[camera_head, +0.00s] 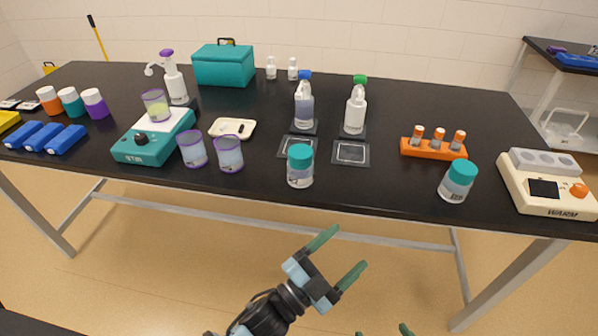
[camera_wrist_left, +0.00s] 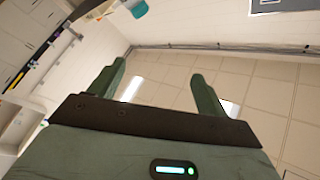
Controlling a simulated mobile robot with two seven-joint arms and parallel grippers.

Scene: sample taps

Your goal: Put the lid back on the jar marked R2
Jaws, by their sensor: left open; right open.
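The marks are too small to read, so I cannot tell which is R2. My left gripper (camera_head: 337,257) is open and empty, in front of the table edge below the jars; its fingers also show in the left wrist view (camera_wrist_left: 158,68). Only fingertips of my right gripper (camera_head: 384,332) show at the bottom edge.
Behind the middle jar stand a grey-capped bottle with blue top (camera_head: 304,108) and a green-topped bottle (camera_head: 355,110), with dark square pads (camera_head: 351,153) before them. An orange rack (camera_head: 433,149) and a cream device (camera_head: 545,190) are right; a teal stirrer (camera_head: 150,145) and purple-rimmed cups (camera_head: 229,155) left.

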